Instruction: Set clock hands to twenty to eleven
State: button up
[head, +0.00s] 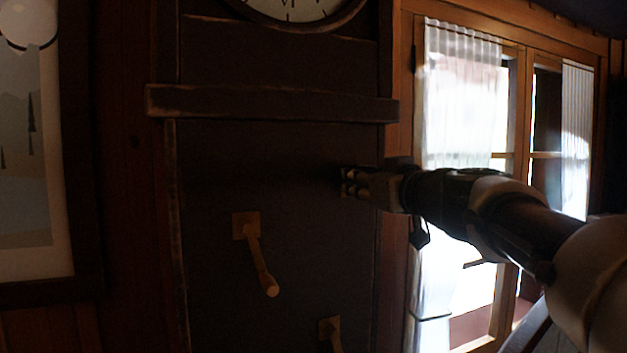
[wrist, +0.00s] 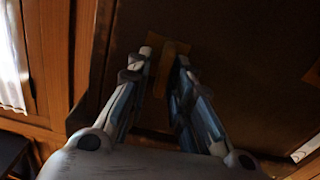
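The clock dial (head: 290,8) shows only its lower edge at the top of the head view; its hands are out of frame. A wooden crank (head: 258,258) on a square plate hangs down and slightly right on the dark case. A second crank (head: 331,336) is cut off at the bottom edge. My gripper (head: 347,183) reaches in from the right in front of the case, above the second crank. In the wrist view, my gripper's fingers (wrist: 163,60) stand apart on either side of a wooden crank (wrist: 154,98) with its plate behind. Whether they touch it is unclear.
A ledge (head: 270,104) crosses the case above my gripper. A bright curtained window (head: 465,110) is at right, behind my arm. A framed picture (head: 25,190) hangs on the wall at left. The case front left of my gripper is clear apart from the first crank.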

grip_shut()
jog(key=shift+m+b, duration=0.4)
jog(key=shift+d+f+m+b, duration=0.1)
jog(key=shift+d+m+b, duration=0.05)
jog(key=shift+m+b, duration=0.75)
jog(key=m, duration=0.2)
jog(key=m+b, duration=0.1)
jog(key=shift+w+d+m, duration=0.15)
jog(key=shift+d+m, duration=0.05)
jog(key=shift+m, duration=0.2)
jog(key=shift+f+m+p, duration=0.15)
jog(key=shift+f+m, duration=0.2)
jog(key=shift+m, duration=3.7)
jog(key=shift+f+m+p, duration=0.15)
jog(key=shift+f+m, duration=0.2)
jog(key=shift+m, duration=3.65)
jog(key=shift+f+m+p, duration=0.15)
jog(key=shift+f+m, duration=0.2)
jog(key=shift+m, duration=3.7)
